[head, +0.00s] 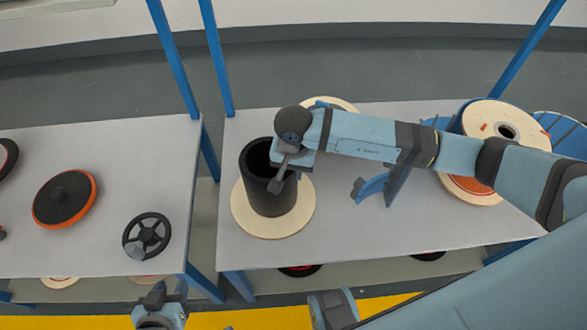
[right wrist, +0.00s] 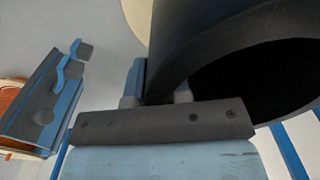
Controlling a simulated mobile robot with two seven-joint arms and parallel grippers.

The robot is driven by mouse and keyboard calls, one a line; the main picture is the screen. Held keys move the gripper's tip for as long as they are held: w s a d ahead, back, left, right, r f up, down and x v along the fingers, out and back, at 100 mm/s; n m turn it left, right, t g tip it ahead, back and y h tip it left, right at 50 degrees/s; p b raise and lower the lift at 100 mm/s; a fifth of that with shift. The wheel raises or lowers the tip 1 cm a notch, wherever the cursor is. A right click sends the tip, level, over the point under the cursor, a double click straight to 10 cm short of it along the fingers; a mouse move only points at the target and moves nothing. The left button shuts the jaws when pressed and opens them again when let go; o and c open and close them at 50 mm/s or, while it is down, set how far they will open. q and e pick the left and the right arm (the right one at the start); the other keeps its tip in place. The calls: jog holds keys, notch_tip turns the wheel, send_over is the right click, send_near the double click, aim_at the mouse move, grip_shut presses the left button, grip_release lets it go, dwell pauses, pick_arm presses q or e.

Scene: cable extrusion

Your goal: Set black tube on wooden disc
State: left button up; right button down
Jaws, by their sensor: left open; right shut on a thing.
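The black tube (head: 268,180) stands upright over the wooden disc (head: 247,222) on the right-hand table in the head view. I cannot tell whether its bottom edge touches the disc. My right gripper (head: 281,179) is shut on the tube's right-hand rim. In the right wrist view the tube (right wrist: 205,40) fills the upper right, with my right gripper (right wrist: 158,92) on its wall. Part of the pale disc (right wrist: 137,15) shows at the top there. My left gripper (head: 165,295) is open and empty in front of the left-hand table, low in the head view.
The left-hand table (head: 110,190) holds an orange-rimmed black disc (head: 65,198) and a black spoked wheel (head: 147,235). A wooden spool (head: 505,122) and blue-grey fixtures (head: 372,187) stand right of the tube. Another pale disc (head: 330,102) lies behind my right arm. A gap separates the tables.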

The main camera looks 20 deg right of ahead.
jog(key=shift+f, duration=0.15)
jog(key=shift+f+b, duration=0.45)
jog(key=shift+b, duration=0.1)
jog(key=c, duration=1.3)
grip_release()
jog(key=shift+c, duration=0.2)
jog(key=shift+r, duration=0.1)
jog(key=shift+r+p, duration=1.15)
jog(key=shift+r, duration=0.9)
jog(key=shift+r+p, duration=1.2)
jog(key=shift+r, duration=2.15)
